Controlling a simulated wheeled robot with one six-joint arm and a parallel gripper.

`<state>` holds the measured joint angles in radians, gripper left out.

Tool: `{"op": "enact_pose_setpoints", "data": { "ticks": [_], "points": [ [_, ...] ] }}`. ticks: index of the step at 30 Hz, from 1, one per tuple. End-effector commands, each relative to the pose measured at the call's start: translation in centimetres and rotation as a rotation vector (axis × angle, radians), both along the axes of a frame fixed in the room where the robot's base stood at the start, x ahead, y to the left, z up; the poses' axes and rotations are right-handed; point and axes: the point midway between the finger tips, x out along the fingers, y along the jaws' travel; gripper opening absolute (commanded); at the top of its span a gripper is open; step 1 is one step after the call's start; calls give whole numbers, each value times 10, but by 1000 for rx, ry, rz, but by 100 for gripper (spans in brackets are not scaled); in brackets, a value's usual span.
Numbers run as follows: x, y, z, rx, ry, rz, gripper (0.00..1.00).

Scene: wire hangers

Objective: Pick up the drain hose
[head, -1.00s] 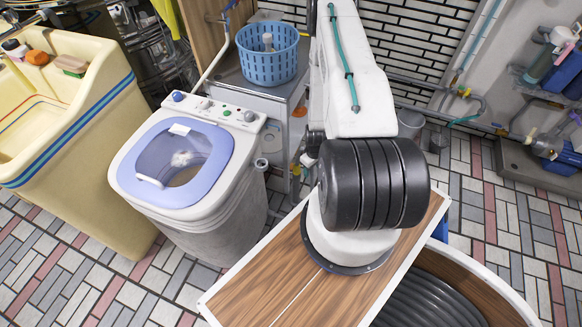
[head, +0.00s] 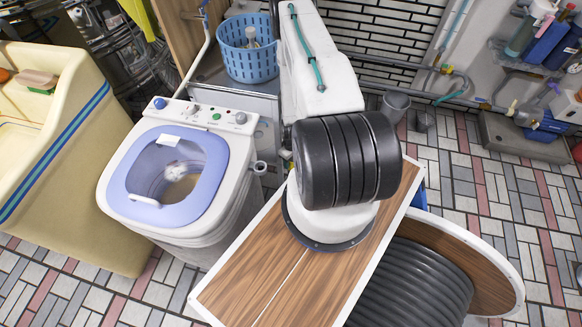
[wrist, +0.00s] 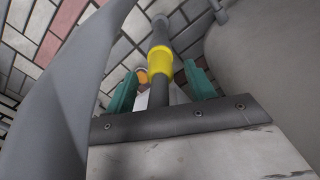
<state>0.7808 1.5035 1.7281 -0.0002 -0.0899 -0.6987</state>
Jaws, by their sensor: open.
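In the wrist view a dark grey hose end with a yellow collar (wrist: 160,62), which looks like the drain hose, lies between the two green fingers of my gripper (wrist: 160,78). The fingers are open, with a gap visible on each side of the collar. I cannot tell how far the hose sits in depth from the fingertips. In the head view my gripper is hidden behind my arm. The washing machine (head: 222,215), white with a lilac lid, stands left of my arm, with a grey fitting (head: 260,168) on its right side.
A thick grey curved shape (wrist: 60,105) crosses the wrist view's left side, and a large grey rounded surface (wrist: 265,60) fills its right. A blue basket (head: 250,62) stands behind the washer. A cream sink (head: 70,190) is at left.

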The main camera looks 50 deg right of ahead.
Motion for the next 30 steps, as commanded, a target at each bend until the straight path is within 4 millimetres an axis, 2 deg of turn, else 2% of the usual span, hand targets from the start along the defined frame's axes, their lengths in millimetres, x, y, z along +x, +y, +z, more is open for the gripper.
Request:
{"op": "enact_pose_setpoints", "data": {
  "ticks": [4,12,13,15,18,30],
  "points": [
    [0,1,-18,1,1,1,54],
    [1,1,-22,0,0,2,54],
    [1,2,-22,0,0,2,49],
    [1,2,-22,0,0,2,29],
    [1,2,-22,0,0,2,5],
    [1,1,-17,0,0,2,6]
  ]
}}
